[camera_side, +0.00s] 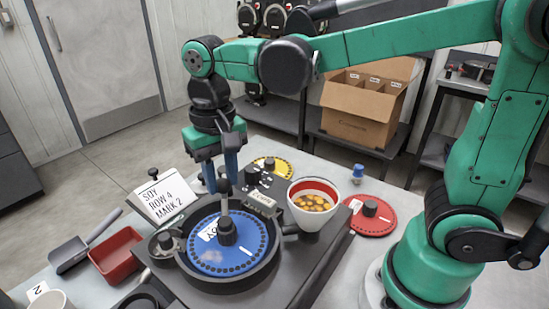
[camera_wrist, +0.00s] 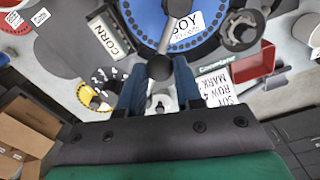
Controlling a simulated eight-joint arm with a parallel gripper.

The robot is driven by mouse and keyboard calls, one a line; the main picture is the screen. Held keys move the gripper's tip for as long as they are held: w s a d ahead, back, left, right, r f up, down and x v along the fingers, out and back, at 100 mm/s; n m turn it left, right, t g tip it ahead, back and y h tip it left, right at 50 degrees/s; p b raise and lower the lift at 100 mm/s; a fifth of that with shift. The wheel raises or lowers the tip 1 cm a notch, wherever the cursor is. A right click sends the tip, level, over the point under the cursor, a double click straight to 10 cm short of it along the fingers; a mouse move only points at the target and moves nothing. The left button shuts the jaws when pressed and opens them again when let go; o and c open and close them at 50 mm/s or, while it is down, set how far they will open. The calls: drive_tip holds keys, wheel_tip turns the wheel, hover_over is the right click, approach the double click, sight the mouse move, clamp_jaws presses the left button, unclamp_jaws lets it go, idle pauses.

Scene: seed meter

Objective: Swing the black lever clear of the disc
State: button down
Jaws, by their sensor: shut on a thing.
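The blue disc (camera_side: 243,258), labelled SOY, lies in the round black housing. The fingers partly hide the knob in the side view.
A cup of seeds (camera_side: 314,205) stands right of the disc. A yellow disc (camera_side: 285,167) lies behind and a red disc (camera_side: 378,222) at right. A SOY ROW 4 MARK 2 card (camera_side: 166,197), a red tray (camera_side: 117,254) and a scoop (camera_side: 70,252) are at left.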

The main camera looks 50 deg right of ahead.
drive_tip(key=shift+w+a, duration=0.15)
idle(0.4)
drive_tip(key=m, duration=0.1)
drive_tip(key=w+a+m, duration=0.1)
drive_tip(key=shift+w+m, duration=0.1)
drive_tip(key=shift+m, duration=0.3)
drive_tip(key=m, duration=0.1)
drive_tip(key=w+m, duration=0.1)
drive_tip(key=shift+w+a+m, duration=0.3)
drive_tip(key=shift+m, duration=0.1)
drive_tip(key=shift+w+a+m, duration=0.1)
drive_tip(key=shift+w+m, duration=0.75)
drive_tip(key=shift+m, duration=0.5)
drive_tip(key=shift+w+m, duration=0.8)
drive_tip(key=shift+m, duration=0.55)
drive_tip(key=shift+w, duration=0.1)
drive_tip(key=c, duration=0.6)
unclamp_jaws()
drive_tip(key=shift+r, duration=0.1)
drive_tip(key=shift+r, duration=2.75)
